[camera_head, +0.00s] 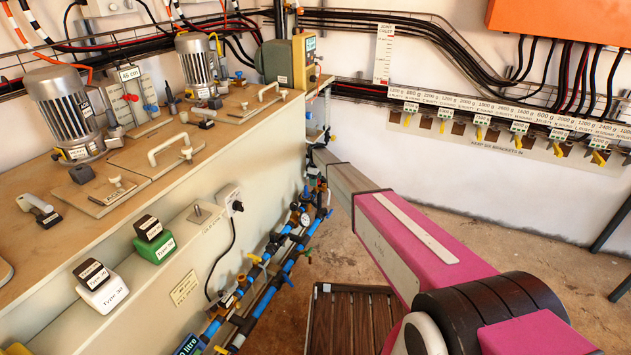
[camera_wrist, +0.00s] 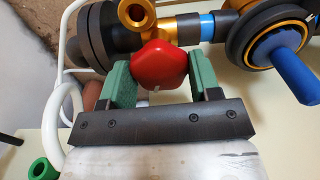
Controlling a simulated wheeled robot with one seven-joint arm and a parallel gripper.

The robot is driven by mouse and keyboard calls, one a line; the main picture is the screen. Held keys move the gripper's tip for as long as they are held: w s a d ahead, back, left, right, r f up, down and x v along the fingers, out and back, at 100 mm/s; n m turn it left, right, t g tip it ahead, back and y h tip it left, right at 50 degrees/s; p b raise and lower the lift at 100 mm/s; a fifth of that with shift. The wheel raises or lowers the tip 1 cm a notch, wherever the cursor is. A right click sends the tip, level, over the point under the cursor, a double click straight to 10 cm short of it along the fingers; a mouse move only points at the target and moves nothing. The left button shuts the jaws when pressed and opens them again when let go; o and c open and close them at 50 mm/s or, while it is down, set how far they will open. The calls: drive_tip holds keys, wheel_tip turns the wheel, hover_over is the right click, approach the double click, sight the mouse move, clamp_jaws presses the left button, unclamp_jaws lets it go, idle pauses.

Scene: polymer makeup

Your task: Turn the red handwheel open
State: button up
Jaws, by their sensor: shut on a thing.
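The red handwheel (camera_wrist: 160,66) is a rounded knob in the upper middle of the wrist view, mounted on a brass and dark pipe fitting. My gripper (camera_wrist: 163,84) has its two green-padded fingers on either side of the red handwheel, shut on it. In the head view my pink arm reaches forward to the far end of the bench; the gripper and the red handwheel cannot be made out there.
A blue handle (camera_wrist: 293,74) on a dark and gold fitting stands right of the handwheel. A white curved pipe (camera_wrist: 67,75) runs close at left, and a green ring (camera_wrist: 42,170) lies lower left. The pale bench (camera_head: 262,140) with motors is left of my arm. A slatted wooden platform (camera_head: 345,320) is below.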

drive_tip(key=n, duration=0.4)
drive_tip(key=shift+n, duration=0.3)
drive_tip(key=n, duration=0.3)
drive_tip(key=shift+n, duration=0.3)
drive_tip(key=n, duration=0.4)
drive_tip(key=shift+n, duration=1.8)
drive_tip(key=o, duration=0.9)
